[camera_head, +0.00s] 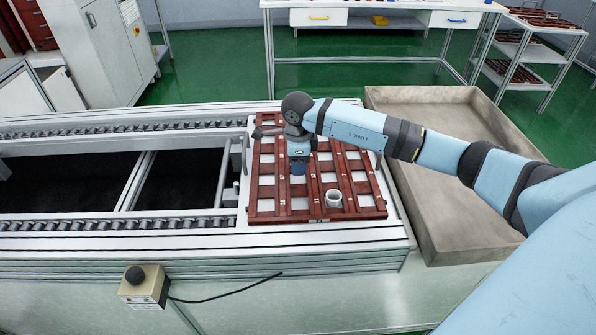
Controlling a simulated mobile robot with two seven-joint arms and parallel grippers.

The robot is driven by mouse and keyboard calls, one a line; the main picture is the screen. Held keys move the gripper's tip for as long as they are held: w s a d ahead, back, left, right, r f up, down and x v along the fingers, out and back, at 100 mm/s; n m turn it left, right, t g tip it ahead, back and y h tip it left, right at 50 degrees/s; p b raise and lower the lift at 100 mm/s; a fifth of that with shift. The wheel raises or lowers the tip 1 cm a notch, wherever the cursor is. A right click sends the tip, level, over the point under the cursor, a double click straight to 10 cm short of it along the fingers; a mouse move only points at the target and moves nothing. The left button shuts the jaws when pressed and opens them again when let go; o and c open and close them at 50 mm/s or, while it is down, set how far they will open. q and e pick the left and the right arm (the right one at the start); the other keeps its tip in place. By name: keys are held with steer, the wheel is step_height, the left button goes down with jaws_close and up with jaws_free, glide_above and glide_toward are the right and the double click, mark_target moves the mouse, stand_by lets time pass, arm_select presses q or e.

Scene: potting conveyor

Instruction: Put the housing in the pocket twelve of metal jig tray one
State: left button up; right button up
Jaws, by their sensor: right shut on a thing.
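The jig tray (264,209), a red-brown grid with pale square pockets, lies flat at the right end of the conveyor. My right gripper (299,171) points down over the middle of the tray. It is shut on a housing, which the gripper hides almost entirely; I cannot tell its height above the pockets. Another white, round, hollow housing (334,200) stands upright in a front-row pocket, right of the gripper. The pocket numbers are too small to read. My left gripper is out of view.
A large grey bin (451,229) stands right of the tray. The conveyor's roller rails (110,226) run to the left. A control box with a black button (144,287) is at the front. A white workbench (385,18) and shelves stand behind.

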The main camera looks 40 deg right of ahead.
steer(key=shift+f, duration=1.6)
steer(key=shift+f+b, duration=0.25)
steer(key=shift+b, duration=0.05)
steer(key=o, duration=0.9)
steer(key=shift+r, duration=0.1)
step_height(320, 180, up, 12)
steer(key=p, duration=0.1)
steer(key=shift+r, duration=0.2)
steer(key=shift+f, duration=0.1)
